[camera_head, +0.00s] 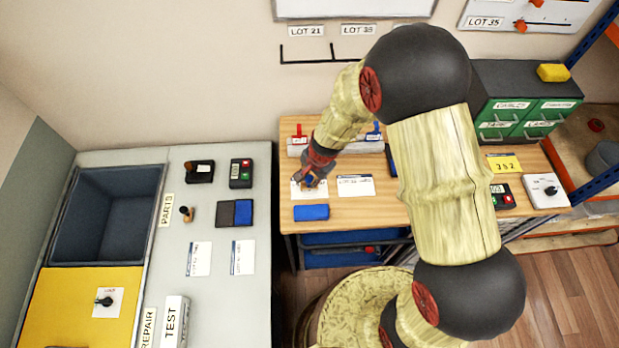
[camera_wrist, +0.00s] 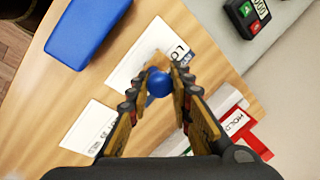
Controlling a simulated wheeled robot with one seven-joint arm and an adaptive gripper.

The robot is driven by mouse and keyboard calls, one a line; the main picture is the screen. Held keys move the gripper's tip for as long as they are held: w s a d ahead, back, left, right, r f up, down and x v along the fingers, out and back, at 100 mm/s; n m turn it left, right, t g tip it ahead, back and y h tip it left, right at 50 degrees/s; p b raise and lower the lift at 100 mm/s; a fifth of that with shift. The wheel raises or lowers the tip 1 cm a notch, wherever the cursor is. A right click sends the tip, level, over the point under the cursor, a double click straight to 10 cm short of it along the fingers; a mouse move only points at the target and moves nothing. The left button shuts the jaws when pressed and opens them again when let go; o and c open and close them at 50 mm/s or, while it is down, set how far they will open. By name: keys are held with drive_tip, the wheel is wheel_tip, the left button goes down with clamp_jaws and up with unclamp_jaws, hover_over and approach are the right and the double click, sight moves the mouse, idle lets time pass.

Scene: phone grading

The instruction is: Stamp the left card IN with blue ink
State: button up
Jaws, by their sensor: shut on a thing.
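My gripper (camera_head: 311,180) is shut on a stamp with a round blue knob (camera_wrist: 158,84); its fingers also show in the wrist view (camera_wrist: 161,72). The stamp is over the left card (camera_head: 298,190), a white printed card on the wooden desk, also in the wrist view (camera_wrist: 128,66). The stamp's foot is mostly hidden, so I cannot tell whether it touches the card. The right card (camera_head: 356,186) lies beside it, also in the wrist view (camera_wrist: 91,127). A blue ink pad (camera_head: 311,212) lies in front of the left card and shows in the wrist view (camera_wrist: 88,30).
A red-handled holder (camera_head: 298,143) and a blue-handled one (camera_head: 374,138) stand behind the cards. The grey counter (camera_head: 215,290) at left carries a bin, a dark pad and more cards. My arm covers the desk's middle.

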drive_tip(key=shift+s, duration=0.1)
idle(0.4)
drive_tip(key=p+v, duration=0.4)
drive_tip(key=w+a+p+v, duration=0.1)
drive_tip(key=p+v, duration=0.1)
drive_tip(key=shift+w+r, duration=0.1)
drive_tip(key=shift+r, duration=0.5)
drive_tip(key=shift+f, duration=0.2)
idle(0.7)
